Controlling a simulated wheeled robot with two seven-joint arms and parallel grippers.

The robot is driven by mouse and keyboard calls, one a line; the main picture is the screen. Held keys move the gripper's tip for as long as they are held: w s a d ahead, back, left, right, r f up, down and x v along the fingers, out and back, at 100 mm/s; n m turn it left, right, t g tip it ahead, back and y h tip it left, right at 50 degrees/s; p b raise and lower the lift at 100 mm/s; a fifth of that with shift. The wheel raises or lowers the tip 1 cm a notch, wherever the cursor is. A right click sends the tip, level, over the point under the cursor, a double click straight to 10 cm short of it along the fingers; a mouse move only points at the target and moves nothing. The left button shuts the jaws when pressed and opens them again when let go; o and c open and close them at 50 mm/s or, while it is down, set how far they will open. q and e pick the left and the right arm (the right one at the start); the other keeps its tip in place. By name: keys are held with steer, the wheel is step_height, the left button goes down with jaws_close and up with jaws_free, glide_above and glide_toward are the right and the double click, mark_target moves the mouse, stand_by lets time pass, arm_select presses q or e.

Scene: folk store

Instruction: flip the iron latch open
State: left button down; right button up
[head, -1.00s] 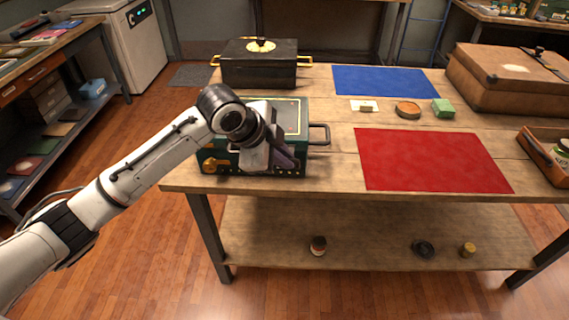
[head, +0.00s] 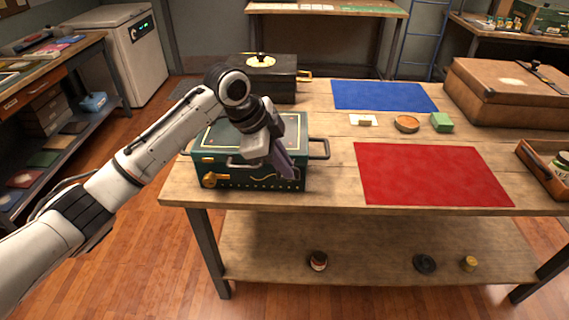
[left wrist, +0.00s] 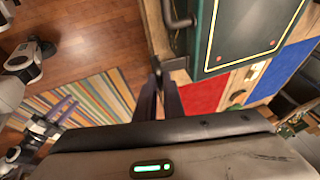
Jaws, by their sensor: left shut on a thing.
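A dark green box (head: 226,131) with a gold line border stands at the front left of the table, lid down. Its front has gold fittings (head: 209,180) at the left and a grey handle (head: 236,163) in the middle, which also shows in the left wrist view (left wrist: 178,17). My left gripper (head: 290,176), pointing downward, is at the right part of the box front. In the left wrist view its fingers (left wrist: 158,72) are closed at a small dark grey piece, seemingly the iron latch (left wrist: 175,64). The fingers hide much of it, so its angle is unclear.
The wooden table (head: 335,190) also carries a red mat (head: 430,174), a blue mat (head: 383,95), a black chest (head: 275,80) behind the box, a brown case (head: 510,92), a green block (head: 442,122) and a round tin (head: 407,123). The box's right handle (head: 320,148) sticks out nearby.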

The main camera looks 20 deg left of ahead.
arm_select(q)
steer(key=c, duration=1.9)
jaws_free()
steer(key=shift+o, duration=0.2)
steer(key=v, duration=1)
steer(key=shift+b, duration=0.35)
steer(key=shift+a+r, duration=0.1)
